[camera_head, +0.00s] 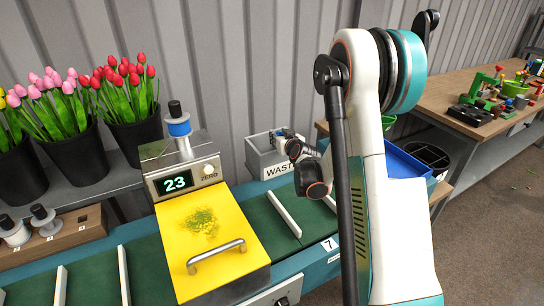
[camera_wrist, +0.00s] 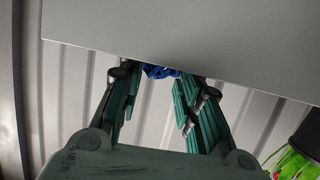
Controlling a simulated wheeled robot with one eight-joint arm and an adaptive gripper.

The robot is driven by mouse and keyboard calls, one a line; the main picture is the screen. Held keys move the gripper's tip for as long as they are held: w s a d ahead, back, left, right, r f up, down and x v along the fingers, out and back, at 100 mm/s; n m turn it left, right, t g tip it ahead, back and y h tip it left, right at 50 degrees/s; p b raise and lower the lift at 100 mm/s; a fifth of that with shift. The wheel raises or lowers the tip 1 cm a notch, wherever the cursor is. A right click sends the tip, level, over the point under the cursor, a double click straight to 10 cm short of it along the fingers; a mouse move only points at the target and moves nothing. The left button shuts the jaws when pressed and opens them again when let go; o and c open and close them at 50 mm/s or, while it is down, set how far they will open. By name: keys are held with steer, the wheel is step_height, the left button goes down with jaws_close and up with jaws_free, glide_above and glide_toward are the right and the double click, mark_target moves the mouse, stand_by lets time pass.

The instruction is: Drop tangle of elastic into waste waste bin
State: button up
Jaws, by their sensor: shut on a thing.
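The grey waste bin (camera_head: 283,168), labelled WASTE, stands behind the belt at centre in the head view. My gripper (camera_head: 277,133) is at its top opening, small and partly hidden by my arm. In the wrist view, my gripper's green fingers (camera_wrist: 158,78) close on a blue tangle of elastic (camera_wrist: 160,71). A plain grey panel (camera_wrist: 200,40), probably the bin's wall, cuts across the fingertips and hides part of the tangle. I cannot tell how deep the tangle is over or in the bin.
A yellow-topped scale (camera_head: 180,245) reading 23, with green scraps on it, stands left of the bin. Black buckets of tulips (camera_head: 140,135) are further left. A blue crate (camera_head: 405,165) is right of my arm. A corrugated wall (camera_head: 240,50) is behind.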

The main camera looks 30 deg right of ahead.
steer(key=o, duration=0.9)
steer(key=shift+o, duration=0.2)
steer(key=v, duration=1.2)
steer(key=shift+a+r, duration=0.1)
